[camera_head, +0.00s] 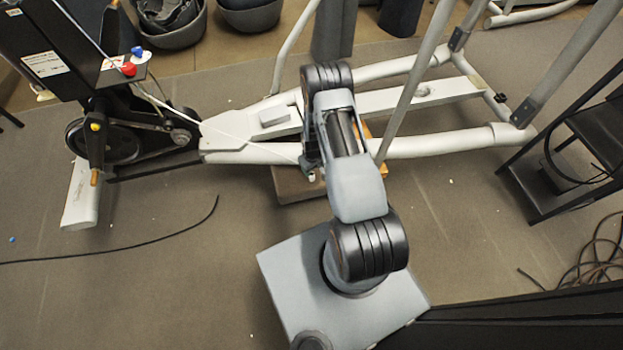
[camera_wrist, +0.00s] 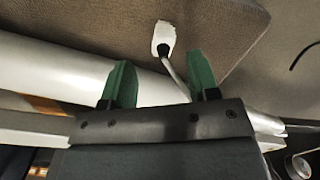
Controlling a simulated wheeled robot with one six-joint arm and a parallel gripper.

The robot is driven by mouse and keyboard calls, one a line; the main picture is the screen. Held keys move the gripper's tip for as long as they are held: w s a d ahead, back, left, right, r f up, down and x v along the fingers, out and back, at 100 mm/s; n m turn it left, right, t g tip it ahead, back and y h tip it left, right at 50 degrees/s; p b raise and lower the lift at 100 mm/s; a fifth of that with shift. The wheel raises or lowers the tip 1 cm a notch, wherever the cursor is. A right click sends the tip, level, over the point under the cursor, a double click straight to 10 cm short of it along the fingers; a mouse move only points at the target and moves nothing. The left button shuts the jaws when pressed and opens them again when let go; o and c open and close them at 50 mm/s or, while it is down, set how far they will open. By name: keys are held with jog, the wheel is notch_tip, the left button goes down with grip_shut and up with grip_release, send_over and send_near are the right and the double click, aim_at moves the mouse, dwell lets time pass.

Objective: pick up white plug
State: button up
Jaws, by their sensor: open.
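The white plug (camera_wrist: 163,37) lies on a brown padded block, with its pale cable (camera_wrist: 176,75) running down and to the right in the wrist view. My gripper (camera_wrist: 161,80) has two green fingers spread apart with nothing clamped between them. The plug shows just beyond the fingertips, roughly in line with the gap, and the cable passes close to the right finger. In the head view my gripper is mostly hidden by my arm, over the block, and I cannot make out the plug clearly there.
The brown block (camera_head: 288,189) sits by the white elliptical frame (camera_head: 236,151). A white frame tube (camera_wrist: 60,72) runs close beside my fingers. A black cable (camera_head: 150,241) lies on the floor at left, and a black rack (camera_head: 560,170) stands at right. Open floor lies at lower left.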

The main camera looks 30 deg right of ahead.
aim_at(312, 174)
jog(key=shift+a+f+b, duration=0.2)
jog(key=shift+f+b, duration=1.05)
jog(key=shift+f, duration=1.45)
jog(key=shift+c, duration=0.5)
grip_shut()
jog(key=shift+r, duration=0.2)
